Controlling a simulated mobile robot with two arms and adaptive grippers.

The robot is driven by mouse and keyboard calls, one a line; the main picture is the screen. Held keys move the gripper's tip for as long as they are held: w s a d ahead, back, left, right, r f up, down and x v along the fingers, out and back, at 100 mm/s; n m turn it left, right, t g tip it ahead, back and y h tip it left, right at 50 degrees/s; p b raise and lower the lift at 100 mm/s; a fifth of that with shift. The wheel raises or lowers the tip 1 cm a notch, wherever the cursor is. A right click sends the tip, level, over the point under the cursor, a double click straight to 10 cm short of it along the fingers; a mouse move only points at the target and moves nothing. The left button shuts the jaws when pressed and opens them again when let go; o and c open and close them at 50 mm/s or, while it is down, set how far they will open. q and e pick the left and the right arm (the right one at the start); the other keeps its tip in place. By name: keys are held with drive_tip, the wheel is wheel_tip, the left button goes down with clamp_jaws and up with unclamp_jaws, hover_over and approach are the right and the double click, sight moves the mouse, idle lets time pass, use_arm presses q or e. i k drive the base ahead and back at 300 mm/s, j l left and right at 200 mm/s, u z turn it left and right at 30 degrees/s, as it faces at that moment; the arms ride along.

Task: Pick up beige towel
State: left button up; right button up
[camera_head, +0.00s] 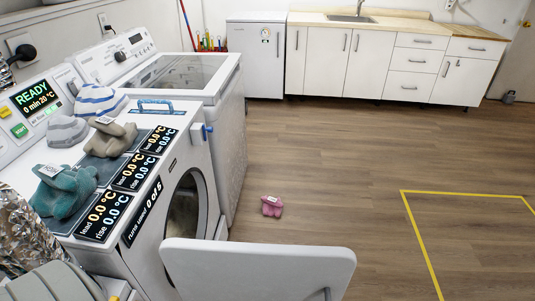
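The beige towel (108,139) is a crumpled, grey-beige heap with a small white tag on top. It lies on the dark mat (97,166) on top of the front washing machine (168,176), beside the black display panels. A teal towel (66,190) with a tag lies nearer on the same machine. A grey towel (67,131) and a blue-and-white striped towel (98,100) lie close behind and to the left of the beige one. Neither of my grippers is in view, and nothing is seen touching the beige towel.
Black display panels (133,171) stand along the machine's front edge. A second white machine (185,76) stands behind. A small pink tagged cloth (271,206) lies on the wooden floor. Crinkled foil ducting (25,235) is at lower left. The floor right of the machines is mostly clear, with yellow lines (420,240).

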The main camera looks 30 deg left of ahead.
sight(109, 139)
drive_tip(key=u, duration=1.1)
